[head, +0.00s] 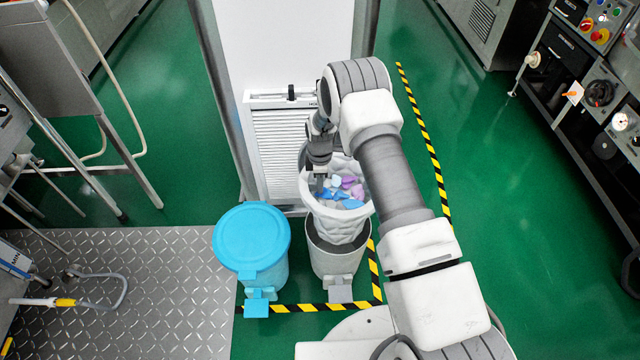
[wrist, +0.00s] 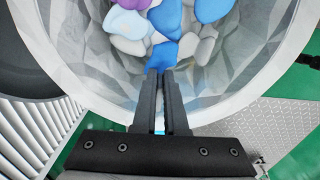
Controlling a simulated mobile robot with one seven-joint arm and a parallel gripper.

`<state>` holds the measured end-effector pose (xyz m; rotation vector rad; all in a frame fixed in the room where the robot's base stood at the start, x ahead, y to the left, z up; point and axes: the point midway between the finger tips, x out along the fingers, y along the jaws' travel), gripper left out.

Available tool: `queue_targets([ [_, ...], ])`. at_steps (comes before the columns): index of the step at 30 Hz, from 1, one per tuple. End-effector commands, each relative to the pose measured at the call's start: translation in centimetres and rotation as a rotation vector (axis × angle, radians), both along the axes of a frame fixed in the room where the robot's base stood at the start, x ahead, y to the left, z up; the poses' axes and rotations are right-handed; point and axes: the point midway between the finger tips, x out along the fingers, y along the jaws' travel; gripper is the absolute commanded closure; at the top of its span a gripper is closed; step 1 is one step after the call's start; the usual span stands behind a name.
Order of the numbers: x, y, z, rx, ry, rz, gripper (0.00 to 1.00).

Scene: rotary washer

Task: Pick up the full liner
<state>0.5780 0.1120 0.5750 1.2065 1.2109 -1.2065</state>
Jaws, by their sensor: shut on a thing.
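The full liner (head: 338,226) is a whitish, crumpled bag with blue, purple and grey pieces inside. It hangs upright above and partly inside the open mouth of a grey pedal bin (head: 334,262). My gripper (head: 319,188) is at the liner's rim on its left far side. In the wrist view my gripper (wrist: 162,80) points into the liner, its two dark fingers close together across the rim of the liner (wrist: 235,95). The fingers are shut on the rim. The lower part of the liner is hidden inside the bin.
A blue lidded pedal bin (head: 251,240) stands close at the left. A white cabinet with a vent (head: 275,150) is right behind. Yellow-black floor tape (head: 424,140) runs to the right, where green floor is free. A metal plate (head: 130,290) lies at left.

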Motion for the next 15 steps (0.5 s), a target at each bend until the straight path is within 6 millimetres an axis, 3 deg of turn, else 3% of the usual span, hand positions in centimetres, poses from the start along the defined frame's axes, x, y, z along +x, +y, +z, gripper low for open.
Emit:
queue_targets([
  [15,0.0,0.0,3.9,0.000,-0.001,0.000,1.00],
])
